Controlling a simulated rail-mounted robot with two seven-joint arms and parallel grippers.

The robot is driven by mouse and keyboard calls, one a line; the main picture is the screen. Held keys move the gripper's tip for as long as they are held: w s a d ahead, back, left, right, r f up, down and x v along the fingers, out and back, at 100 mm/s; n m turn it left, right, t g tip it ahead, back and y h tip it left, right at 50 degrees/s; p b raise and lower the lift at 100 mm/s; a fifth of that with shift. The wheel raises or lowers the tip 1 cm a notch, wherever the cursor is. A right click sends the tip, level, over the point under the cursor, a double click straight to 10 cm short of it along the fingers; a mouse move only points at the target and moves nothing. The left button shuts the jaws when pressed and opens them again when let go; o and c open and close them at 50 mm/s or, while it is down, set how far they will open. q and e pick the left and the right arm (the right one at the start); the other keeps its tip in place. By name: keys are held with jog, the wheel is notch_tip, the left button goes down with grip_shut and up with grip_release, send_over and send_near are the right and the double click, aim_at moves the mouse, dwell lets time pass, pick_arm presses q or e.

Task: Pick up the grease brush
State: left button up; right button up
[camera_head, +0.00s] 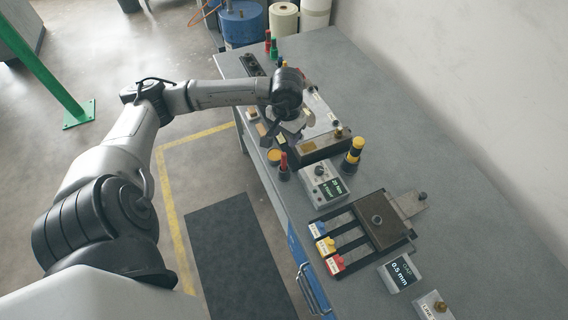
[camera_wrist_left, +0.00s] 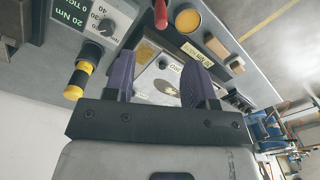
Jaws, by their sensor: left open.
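A slim red-handled tool (camera_head: 284,161) stands in a dark holder near the bench's front edge; it looks like the grease brush, though I cannot see bristles. Its red handle also shows at the top of the left wrist view (camera_wrist_left: 142,27). A round tin with a yellow-orange top (camera_head: 274,157) is beside it, also in the left wrist view (camera_wrist_left: 187,18). My left gripper (camera_wrist_left: 158,62) is open and empty, above a grey plate on a dark block (camera_head: 325,146), farther along the bench than the red handle. My right gripper is not in view.
A yellow-and-black handle (camera_head: 355,150) stands upright near a grey 20 Nm box (camera_head: 323,186). A dark fixture (camera_head: 378,221) with blue, yellow and red tabs is nearer. Red and green tools (camera_head: 271,46) stand at the far end. The bench's right side is clear.

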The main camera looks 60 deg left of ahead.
aim_at(284, 160)
pick_arm(q)
notch_tip(284, 160, down, 8)
jog(key=shift+r, duration=0.25)
jog(key=shift+s+a+f+p, duration=0.1)
jog(key=shift+f+p, duration=0.2)
jog(key=shift+f, duration=1.2)
jog(key=shift+s+f+p, duration=0.1)
jog(key=shift+f+p, duration=0.2)
jog(key=shift+f, duration=1.2)
jog(key=shift+c, duration=0.3)
grip_shut()
